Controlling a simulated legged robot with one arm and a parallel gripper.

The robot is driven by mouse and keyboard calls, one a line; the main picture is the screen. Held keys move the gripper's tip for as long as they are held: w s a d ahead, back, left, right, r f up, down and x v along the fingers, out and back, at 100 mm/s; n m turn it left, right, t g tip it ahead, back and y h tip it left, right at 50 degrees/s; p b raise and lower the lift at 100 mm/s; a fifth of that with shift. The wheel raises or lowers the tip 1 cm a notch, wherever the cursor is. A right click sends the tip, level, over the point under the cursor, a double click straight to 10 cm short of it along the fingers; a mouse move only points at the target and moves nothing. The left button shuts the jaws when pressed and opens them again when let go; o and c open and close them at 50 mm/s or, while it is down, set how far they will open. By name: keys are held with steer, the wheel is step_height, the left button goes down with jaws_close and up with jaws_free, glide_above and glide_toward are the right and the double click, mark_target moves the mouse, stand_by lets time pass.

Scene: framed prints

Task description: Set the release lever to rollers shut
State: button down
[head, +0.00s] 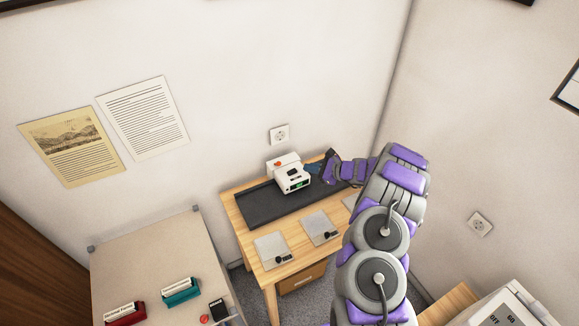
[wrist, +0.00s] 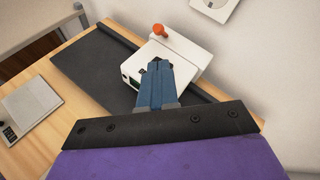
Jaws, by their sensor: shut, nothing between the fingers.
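A small white machine (head: 291,175) stands on a dark mat (head: 262,205) on the wooden desk in the corner. It has a green display on its front and an orange-red knob on its top at the back, most likely the release lever (wrist: 159,31). The knob also shows small in the head view (head: 278,163). My gripper (wrist: 157,66) is shut and empty. Its blue fingers are just in front of the white machine in the wrist view, with the knob beyond the tips. They hide part of the machine. I cannot tell whether they touch it.
Pale plates with dark handles (head: 272,250) lie on the front of the wooden desk (head: 245,231). A wall socket (head: 279,134) is behind the machine. A beige table (head: 150,262) at left holds red and teal boxes. A white panel (head: 505,308) stands at lower right.

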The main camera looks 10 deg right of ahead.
mark_target(289, 172)
steer(key=b+x, duration=0.1)
steer(key=x, duration=0.9)
steer(key=shift+r, duration=0.1)
steer(key=shift+w+r+p, duration=0.1)
steer(key=shift+r+p, duration=0.1)
steer(key=shift+p, duration=0.3)
